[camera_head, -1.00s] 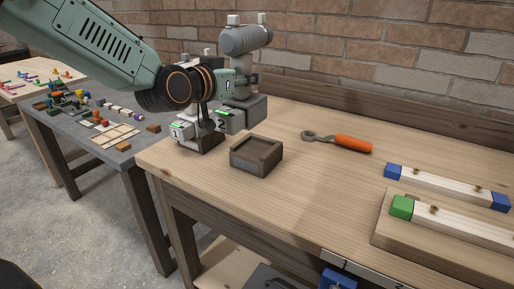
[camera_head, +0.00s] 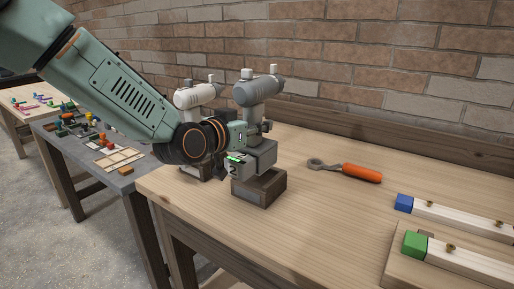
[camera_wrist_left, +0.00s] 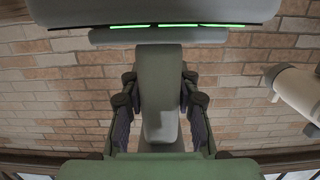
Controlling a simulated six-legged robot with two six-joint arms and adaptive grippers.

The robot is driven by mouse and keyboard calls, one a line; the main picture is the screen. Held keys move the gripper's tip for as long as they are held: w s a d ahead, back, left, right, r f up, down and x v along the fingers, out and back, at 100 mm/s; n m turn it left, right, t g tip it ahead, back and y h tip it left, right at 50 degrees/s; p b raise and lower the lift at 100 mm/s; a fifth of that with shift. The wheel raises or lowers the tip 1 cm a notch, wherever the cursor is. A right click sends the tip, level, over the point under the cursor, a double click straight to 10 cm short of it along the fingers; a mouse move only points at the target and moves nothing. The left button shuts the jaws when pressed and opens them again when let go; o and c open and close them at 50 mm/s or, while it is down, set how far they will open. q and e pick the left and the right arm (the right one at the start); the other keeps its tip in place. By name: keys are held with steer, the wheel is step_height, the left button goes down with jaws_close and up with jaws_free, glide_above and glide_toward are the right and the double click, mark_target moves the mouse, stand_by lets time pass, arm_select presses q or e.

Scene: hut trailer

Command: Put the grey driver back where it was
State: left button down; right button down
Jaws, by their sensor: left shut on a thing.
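The grey driver (camera_head: 259,92) is upright, with a grey battery base marked 2. My left gripper (camera_head: 240,136) is shut on its handle. In the left wrist view the two fingers (camera_wrist_left: 158,112) close on both sides of the grey handle (camera_wrist_left: 160,85). The driver's base is at the open top of the small dark wooden holder (camera_head: 262,189) on the bench. I cannot tell whether the base rests inside it or hangs just above. My right gripper is not in view.
A white driver (camera_head: 197,94) stands close on the left, partly behind my arm; it also shows in the left wrist view (camera_wrist_left: 298,92). An orange-handled wrench (camera_head: 350,172) lies to the right. White bars with blue and green ends (camera_head: 415,244) lie farther right.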

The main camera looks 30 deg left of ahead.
mark_target(255, 142)
arm_select(q)
steer(key=shift+a+f, duration=0.25)
steer(key=shift+f, duration=0.15)
step_height(255, 142, down, 3)
steer(key=shift+b, duration=0.5)
steer(key=shift+w+d+f, duration=0.1)
steer(key=shift+w+f, duration=0.05)
steer(key=shift+f, duration=0.1)
steer(key=c, duration=1.4)
jaws_free()
steer(key=shift+f, duration=0.15)
steer(key=shift+o, duration=2)
